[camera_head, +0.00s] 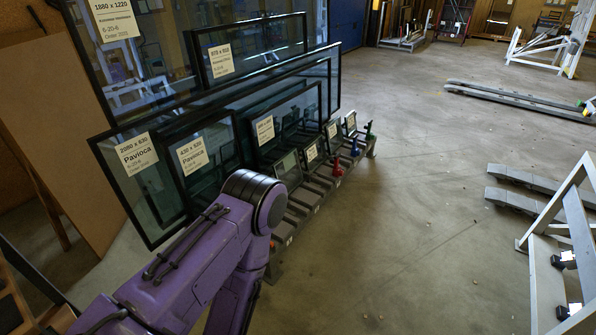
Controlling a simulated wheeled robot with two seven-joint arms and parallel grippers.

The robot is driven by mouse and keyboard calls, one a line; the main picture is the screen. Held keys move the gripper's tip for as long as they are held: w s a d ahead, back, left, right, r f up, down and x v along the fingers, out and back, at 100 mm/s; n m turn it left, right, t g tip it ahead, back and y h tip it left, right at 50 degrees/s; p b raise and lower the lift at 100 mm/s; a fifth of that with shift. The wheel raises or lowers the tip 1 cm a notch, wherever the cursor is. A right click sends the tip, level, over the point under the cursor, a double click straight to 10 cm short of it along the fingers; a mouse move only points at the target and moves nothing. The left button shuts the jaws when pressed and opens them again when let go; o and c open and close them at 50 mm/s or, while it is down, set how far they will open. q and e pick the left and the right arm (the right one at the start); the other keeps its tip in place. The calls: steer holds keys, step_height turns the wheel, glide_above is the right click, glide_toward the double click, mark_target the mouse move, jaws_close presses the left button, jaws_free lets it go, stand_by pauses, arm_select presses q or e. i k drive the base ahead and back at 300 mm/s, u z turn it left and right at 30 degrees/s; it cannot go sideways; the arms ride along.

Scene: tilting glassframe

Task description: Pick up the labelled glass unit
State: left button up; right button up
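Several black-framed glass units with white paper labels lean on a low rack (303,199) left of centre. A large unit labelled "Pavioca" (155,205) stands nearest on the left. A smaller unit, also labelled "Pavioca" (215,140), is beside it, then a labelled unit (292,112) and several small labelled ones, such as one (313,152) near the rack's right end. Taller labelled units (258,45) stand behind. I cannot tell which unit the task means. My purple arm rises from the lower left and hides part of the rack. Neither gripper shows.
Small red (337,166) and blue (355,148) items sit along the rack's right edge. A brown board (45,110) leans at the left. A white frame (545,280) stands at the right, with grey beams (520,100) on the floor behind. The middle floor (420,200) is clear.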

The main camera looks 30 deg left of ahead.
mark_target(288, 169)
steer(key=z, duration=0.25)
steer(key=i, duration=0.8)
steer(key=u, duration=1.1)
steer(key=i, duration=2.2)
